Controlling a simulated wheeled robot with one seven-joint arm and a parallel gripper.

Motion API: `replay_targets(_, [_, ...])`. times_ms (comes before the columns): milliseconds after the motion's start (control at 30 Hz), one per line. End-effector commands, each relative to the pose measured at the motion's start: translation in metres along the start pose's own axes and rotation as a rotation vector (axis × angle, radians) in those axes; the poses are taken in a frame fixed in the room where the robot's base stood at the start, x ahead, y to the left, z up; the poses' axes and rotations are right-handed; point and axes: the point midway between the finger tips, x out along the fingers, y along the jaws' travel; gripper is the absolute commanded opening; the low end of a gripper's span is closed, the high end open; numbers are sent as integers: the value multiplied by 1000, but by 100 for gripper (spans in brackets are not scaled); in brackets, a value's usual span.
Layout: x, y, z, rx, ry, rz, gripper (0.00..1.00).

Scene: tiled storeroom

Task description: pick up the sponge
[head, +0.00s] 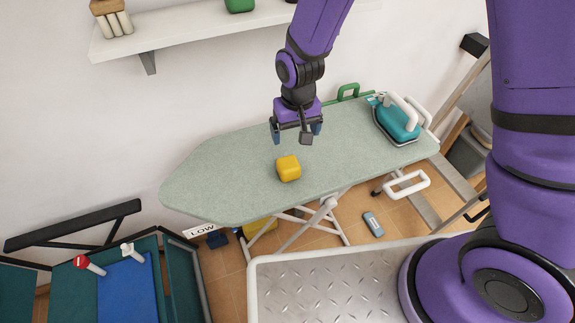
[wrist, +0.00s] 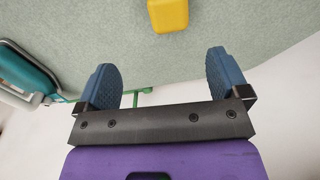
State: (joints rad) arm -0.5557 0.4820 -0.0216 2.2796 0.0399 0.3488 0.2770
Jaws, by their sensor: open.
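A yellow block-shaped sponge (head: 288,168) lies on the pale green ironing board (head: 225,170), near its middle. It also shows in the wrist view (wrist: 168,14), at the top edge and partly cut off there. My gripper (head: 296,130) is above the board, just behind the sponge in the head view. Its two blue fingers stand apart with nothing between them, as the wrist view also shows (wrist: 163,80). The sponge lies beyond the fingertips, apart from them.
A teal iron (head: 397,122) rests at the board's right end. A white shelf (head: 190,30) is on the wall behind. A teal cart (head: 180,275) stands at lower left. A blue-grey object (head: 373,224) lies on the tiled floor. The board's left part is clear.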

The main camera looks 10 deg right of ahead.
Motion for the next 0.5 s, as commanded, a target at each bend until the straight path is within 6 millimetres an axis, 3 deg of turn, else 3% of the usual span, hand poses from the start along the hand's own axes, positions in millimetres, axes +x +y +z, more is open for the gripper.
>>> replay_targets(100, [26,-11,3,-11,-21,9,94])
replay_targets(500, [70,-16,6,-16,-32,14,94])
